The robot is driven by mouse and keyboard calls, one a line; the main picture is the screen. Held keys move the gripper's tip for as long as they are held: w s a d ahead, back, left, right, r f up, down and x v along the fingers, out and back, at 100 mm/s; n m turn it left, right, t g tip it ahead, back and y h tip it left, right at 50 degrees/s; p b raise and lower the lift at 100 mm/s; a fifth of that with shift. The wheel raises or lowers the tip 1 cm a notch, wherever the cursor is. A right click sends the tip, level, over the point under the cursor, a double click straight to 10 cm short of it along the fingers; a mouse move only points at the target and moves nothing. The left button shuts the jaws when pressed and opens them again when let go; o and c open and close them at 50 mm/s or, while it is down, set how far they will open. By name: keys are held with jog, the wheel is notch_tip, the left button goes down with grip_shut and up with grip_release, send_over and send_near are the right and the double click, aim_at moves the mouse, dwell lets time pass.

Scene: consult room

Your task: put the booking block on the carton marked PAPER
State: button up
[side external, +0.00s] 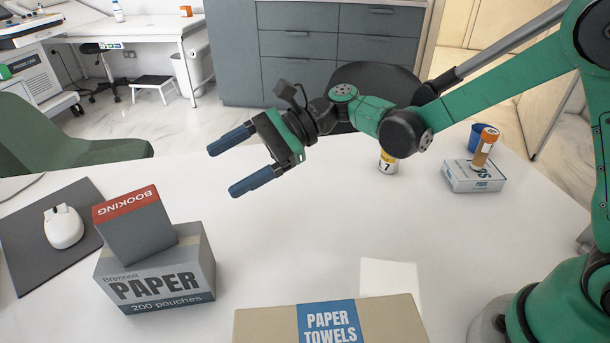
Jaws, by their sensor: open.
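The booking block (137,237), a dark grey block with a red top band reading BOOKING, rests on top of the carton marked PAPER (190,265). It sits toward the left of the carton's top. The grey carton stands on the white table at the left. My gripper (220,167) is open and empty, with blue fingertips. It is up and to the right of the block, clear of it and above the table.
A white mouse (64,227) lies on a dark mat (25,240) left of the carton. A PAPER TOWELS box (270,325) is at the front. A small box (458,181) carries an orange bottle (485,148); a 7-marked container (388,163) stands nearby. The table's middle is clear.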

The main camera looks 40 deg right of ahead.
jog(key=s+d+n+t+h, duration=0.2)
jog(key=s+d+n+h, duration=0.3)
jog(key=d+n+h, duration=0.2)
jog(key=s+d+f+n+t+h, duration=0.1)
jog(key=s+d+n+t+h, duration=0.2)
jog(key=d, duration=0.9)
jog(key=s+n+h, duration=0.2)
jog(key=n+h, duration=0.2)
jog(key=n, duration=0.1)
jog(key=shift+s+d+f, duration=0.15)
jog(key=shift+d+f, duration=0.1)
jog(key=shift+d, duration=0.05)
